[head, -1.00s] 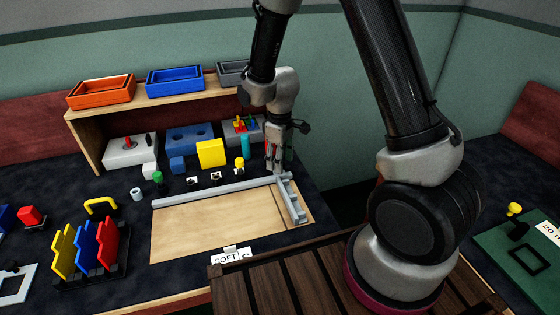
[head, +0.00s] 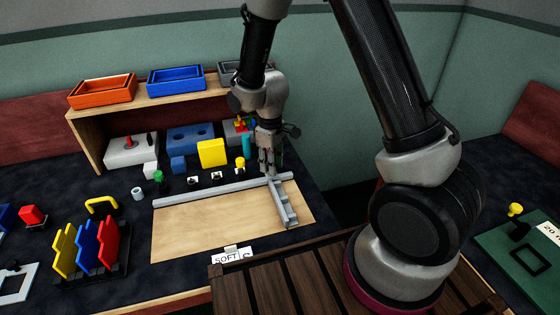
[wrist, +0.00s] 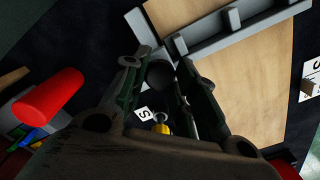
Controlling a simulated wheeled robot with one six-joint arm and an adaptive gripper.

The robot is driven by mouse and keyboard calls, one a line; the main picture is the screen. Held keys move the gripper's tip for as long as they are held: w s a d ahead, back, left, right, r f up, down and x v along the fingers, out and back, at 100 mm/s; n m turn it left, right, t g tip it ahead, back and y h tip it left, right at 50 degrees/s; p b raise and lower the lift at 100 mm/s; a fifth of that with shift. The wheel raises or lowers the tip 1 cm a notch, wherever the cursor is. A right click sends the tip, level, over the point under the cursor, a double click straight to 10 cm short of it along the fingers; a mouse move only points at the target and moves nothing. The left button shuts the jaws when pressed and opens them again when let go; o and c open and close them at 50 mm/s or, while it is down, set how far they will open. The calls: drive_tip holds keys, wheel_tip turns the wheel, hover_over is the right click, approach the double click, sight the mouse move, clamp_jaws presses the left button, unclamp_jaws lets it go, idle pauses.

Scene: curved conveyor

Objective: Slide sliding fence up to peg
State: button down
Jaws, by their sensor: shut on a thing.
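The sliding fence (head: 285,206) is a grey ribbed bar across the right part of a pale wooden board (head: 200,222). Its far end meets a long grey rail (head: 215,190) along the board's back edge. My gripper (head: 270,172) is down at that far end and shut on it. In the wrist view the fence (wrist: 245,32) runs to the upper right. A dark round knob (wrist: 160,73) lies between my fingertips (wrist: 161,66); the exact grip is partly hidden. I cannot make out the peg on the board.
Behind the rail stand small pieces, including a yellow knob (head: 240,163) close to my gripper and a green one (head: 158,176). A yellow block (head: 212,153) and a teal cylinder (head: 246,145) are farther back. The board left of the fence is bare.

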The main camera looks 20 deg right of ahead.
drive_tip(key=a, duration=0.6)
drive_tip(key=shift+a, duration=0.25)
drive_tip(key=c, duration=1.1)
unclamp_jaws()
wheel_tip(320, 180, up, 12)
